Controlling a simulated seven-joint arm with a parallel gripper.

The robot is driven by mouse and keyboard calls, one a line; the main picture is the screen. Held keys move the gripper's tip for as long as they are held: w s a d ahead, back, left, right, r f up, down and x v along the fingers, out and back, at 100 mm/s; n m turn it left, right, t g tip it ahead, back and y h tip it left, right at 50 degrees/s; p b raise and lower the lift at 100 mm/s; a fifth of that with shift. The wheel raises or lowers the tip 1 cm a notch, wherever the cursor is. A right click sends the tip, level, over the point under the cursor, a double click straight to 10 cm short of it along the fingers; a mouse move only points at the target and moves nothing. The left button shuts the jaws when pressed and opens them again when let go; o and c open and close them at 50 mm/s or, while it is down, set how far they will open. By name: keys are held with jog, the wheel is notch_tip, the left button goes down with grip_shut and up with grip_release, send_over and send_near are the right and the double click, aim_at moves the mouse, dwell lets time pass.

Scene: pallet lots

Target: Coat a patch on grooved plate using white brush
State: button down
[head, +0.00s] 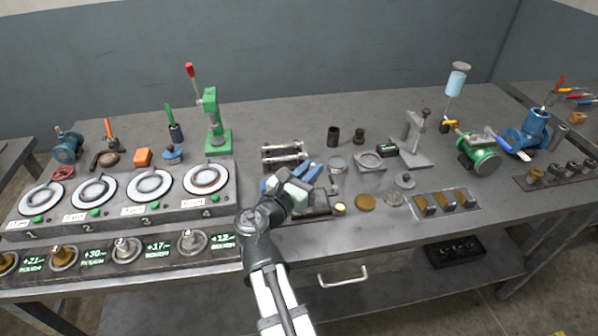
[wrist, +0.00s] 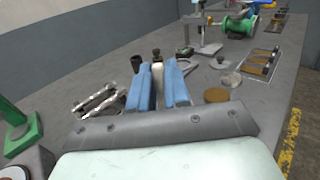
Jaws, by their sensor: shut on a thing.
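My gripper (head: 294,180) is over the middle front of the bench, with its blue fingers pointing away from me. In the wrist view the two blue fingers (wrist: 160,78) stand a little apart, with a slim white piece between them. I take this piece to be the white brush (wrist: 158,70); its bristles cannot be made out. A dark flat plate (head: 318,207) lies beside and partly under my gripper; it may be the grooved plate, but its grooves cannot be made out.
Silver bars (head: 284,152) lie behind my gripper. To the right are a brass disc (head: 365,202), a square grey block (head: 369,161) and a tray with brown pieces (head: 447,216). A row of round dials (head: 149,185) stands left; a green press (head: 216,140) stands behind it.

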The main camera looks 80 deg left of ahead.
jog(key=shift+w, duration=3.05)
notch_tip(320, 180, up, 8)
jog(key=shift+s, duration=0.15)
